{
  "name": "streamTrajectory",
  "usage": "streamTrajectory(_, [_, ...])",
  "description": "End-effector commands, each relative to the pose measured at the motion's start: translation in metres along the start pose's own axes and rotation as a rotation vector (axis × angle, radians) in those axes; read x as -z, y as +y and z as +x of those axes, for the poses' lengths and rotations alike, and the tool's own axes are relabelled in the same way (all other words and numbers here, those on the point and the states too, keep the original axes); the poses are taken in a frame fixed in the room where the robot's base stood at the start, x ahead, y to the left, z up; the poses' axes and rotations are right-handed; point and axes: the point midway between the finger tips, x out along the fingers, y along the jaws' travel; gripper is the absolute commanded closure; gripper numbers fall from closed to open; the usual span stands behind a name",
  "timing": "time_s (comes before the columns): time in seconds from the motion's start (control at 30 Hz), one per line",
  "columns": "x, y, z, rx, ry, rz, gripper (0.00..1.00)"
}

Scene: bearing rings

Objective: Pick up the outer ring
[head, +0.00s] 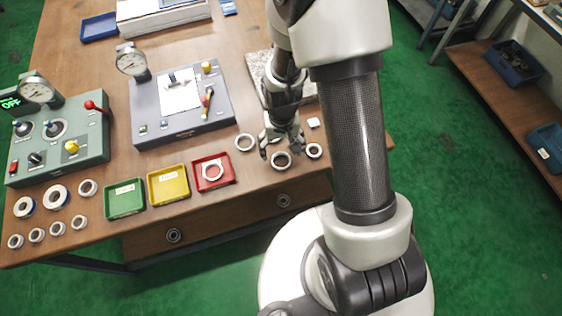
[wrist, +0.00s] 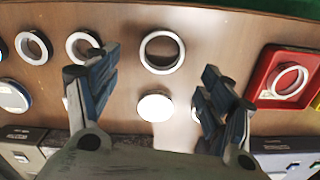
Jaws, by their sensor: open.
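My gripper (head: 281,147) is open and empty, pointing down above the right part of the wooden table. In the wrist view its two fingers (wrist: 155,78) stand wide apart. A large grey ring (wrist: 162,51) lies flat just beyond the gap between the fingertips; it appears to be the ring at the gripper in the head view (head: 281,160). A plain white disc (wrist: 155,107) lies between the fingers in the wrist view. Another ring (wrist: 83,47) lies beside the left fingertip, partly covered by it. No label shows which one is the outer ring.
A red tray (head: 229,181) holding a ring (head: 212,171) stands left of the gripper, beside yellow (head: 185,198) and green trays (head: 140,209). Another ring (head: 244,142) lies between red tray and gripper. More rings lie at the table's left. A grey gauge panel (head: 220,117) stands behind.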

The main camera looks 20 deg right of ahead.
Motion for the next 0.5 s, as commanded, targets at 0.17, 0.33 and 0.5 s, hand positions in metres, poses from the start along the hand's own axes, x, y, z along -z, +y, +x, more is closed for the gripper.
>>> streamTrajectory(0.17, [-0.001,0.0,0.009,0.0,-0.001,0.0,0.26])
streamTrajectory(0.33, [-0.004,-0.002,0.031,0.0,-0.003,-0.001,0.26])
streamTrajectory(0.5, [-0.005,-0.003,0.055,0.0,-0.002,-0.001,0.26])
